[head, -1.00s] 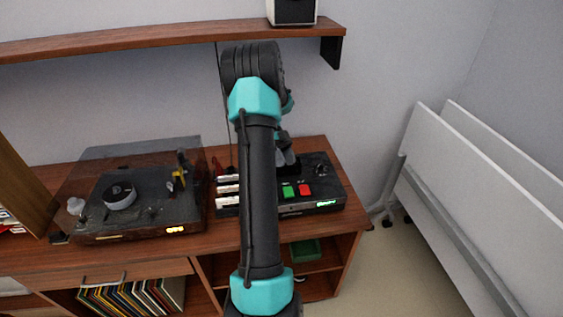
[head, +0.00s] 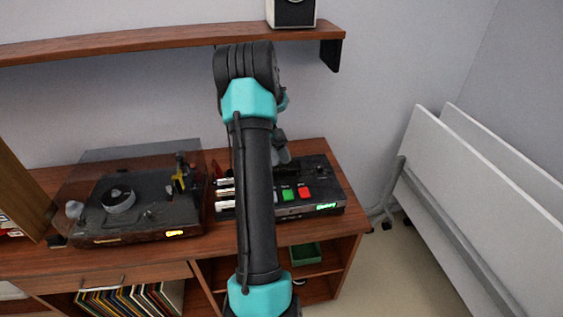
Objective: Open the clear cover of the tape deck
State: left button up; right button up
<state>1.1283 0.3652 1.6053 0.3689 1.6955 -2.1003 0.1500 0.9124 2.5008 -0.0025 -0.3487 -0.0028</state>
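The tape deck (head: 322,209) is a dark box on the wooden desk, with a green button, a red button and a lit green display at its front. My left gripper (head: 282,155) shows only in part beside the arm, over the back of the deck. Whether its fingers are apart or touch the deck cannot be told. My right gripper is not in view.
A turntable (head: 130,235) under a smoky transparent lid stands left of the deck. White cassette-like items (head: 225,193) sit at the deck's left side. A wooden shelf (head: 160,41) with a speaker (head: 291,11) hangs above. White panels (head: 470,190) lean at the right.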

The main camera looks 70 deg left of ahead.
pick_arm(q)
notch_tip(320, 180, up, 11)
jog(key=s+a, duration=0.2)
jog(key=shift+s+a, duration=0.15)
jog(key=shift+a, duration=0.05)
dwell(1.4)
dwell(0.4)
